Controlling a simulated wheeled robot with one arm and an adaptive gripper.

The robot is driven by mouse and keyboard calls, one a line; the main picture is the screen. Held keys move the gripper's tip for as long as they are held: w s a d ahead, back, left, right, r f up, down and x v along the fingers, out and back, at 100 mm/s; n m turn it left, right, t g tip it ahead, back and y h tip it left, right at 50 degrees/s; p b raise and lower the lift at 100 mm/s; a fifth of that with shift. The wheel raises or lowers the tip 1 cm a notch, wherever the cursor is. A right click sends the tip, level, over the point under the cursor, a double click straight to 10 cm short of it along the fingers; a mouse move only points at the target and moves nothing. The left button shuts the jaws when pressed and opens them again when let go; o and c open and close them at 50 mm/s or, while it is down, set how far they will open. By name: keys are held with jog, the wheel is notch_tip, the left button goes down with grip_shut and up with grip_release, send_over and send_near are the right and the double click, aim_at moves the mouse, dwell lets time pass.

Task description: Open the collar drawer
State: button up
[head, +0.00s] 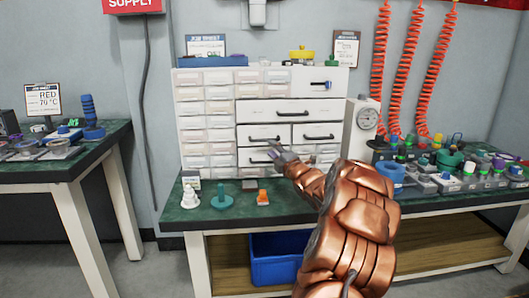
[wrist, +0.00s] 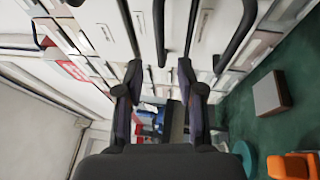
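A white drawer cabinet (head: 205,100) stands on the green bench. It has many small drawers, a wide drawer (head: 289,105) and smaller drawers with dark bar handles below it. No label lets me tell which is the collar drawer. The drawers I can see look closed. My gripper (head: 277,153) is at the lower middle drawers and partly hides the lower fronts. In the wrist view my gripper (wrist: 158,85) has its two fingers apart, with dark bar handles (wrist: 158,30) just beyond them. I cannot tell whether a finger touches a handle.
A white part (head: 190,197), a teal part (head: 222,195) and an orange part (head: 262,197) stand on the bench before the cabinet. A dial gauge (head: 367,118) stands to its right, beside many small coloured parts. A blue bin (head: 275,262) is below.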

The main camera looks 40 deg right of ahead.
aim_at(264, 140)
jog(key=shift+b+x, duration=0.55)
jog(key=shift+x, duration=3.25)
jog(key=shift+d, duration=0.1)
jog(key=shift+c, duration=0.3)
grip_shut()
